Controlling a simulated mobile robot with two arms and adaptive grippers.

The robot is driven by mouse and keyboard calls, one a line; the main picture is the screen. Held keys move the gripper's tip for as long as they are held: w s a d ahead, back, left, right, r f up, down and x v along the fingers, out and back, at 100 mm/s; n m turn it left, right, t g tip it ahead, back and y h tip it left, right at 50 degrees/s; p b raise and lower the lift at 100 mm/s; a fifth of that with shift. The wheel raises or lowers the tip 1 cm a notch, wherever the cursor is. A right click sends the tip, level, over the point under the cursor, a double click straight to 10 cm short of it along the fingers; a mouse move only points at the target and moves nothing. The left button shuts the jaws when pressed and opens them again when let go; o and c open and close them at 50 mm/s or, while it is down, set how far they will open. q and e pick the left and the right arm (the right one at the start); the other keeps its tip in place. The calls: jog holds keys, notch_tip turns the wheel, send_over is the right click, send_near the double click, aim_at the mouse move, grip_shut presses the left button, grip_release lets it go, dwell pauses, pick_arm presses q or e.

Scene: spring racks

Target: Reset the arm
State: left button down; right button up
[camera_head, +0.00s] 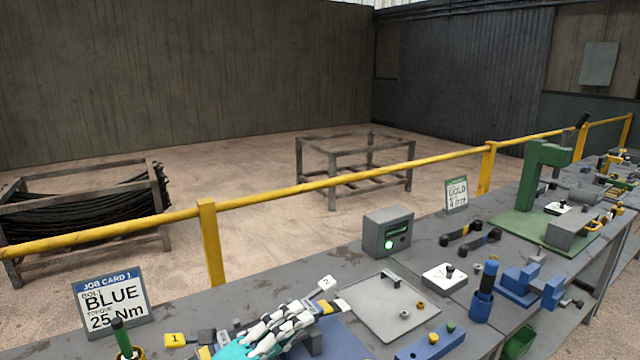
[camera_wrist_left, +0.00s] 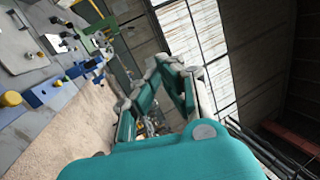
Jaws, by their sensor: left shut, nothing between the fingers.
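My left gripper (camera_head: 278,330), white and grey with a teal body, shows at the bottom of the head view, over the near edge of the workbench (camera_head: 340,262). Its fingers are shut with nothing between them. In the left wrist view the gripper's fingers (camera_wrist_left: 165,95) point toward the upper wall and roof, away from the bench. My right gripper is not in either view.
The bench holds a job card (camera_head: 110,300) reading BLUE 25 Nm, a grey box with a green light (camera_head: 388,232), a grey plate (camera_head: 378,305), blue fixtures (camera_head: 520,285) and a green press (camera_head: 540,180). A yellow rail (camera_head: 340,180) runs behind it.

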pick_arm(q)
jog(key=a+f+n+t+y, duration=0.5)
jog(key=a+f+n+y, duration=0.3)
jog(key=a+n+y, duration=0.85)
jog(key=s+f+n+g+y, duration=0.2)
jog(key=s+f+n+g, duration=0.25)
jog(key=f+n, duration=0.4)
jog(key=s+f+n+g+h, duration=0.1)
jog(key=s+f+g, duration=0.45)
jog(key=s, duration=0.45)
jog(key=s+f+n+g+h, duration=0.1)
jog(key=s+f+g, duration=0.5)
jog(key=s, duration=0.4)
notch_tip(320, 180, down, 32)
jog(key=s+b, duration=0.2)
jog(key=s, duration=0.1)
jog(key=s+a+f+g+b, duration=0.1)
jog(key=s+a+f, duration=0.2)
jog(key=s+f, duration=1.2)
jog(key=shift+s+a+y, duration=0.15)
jog(key=shift+y, duration=0.2)
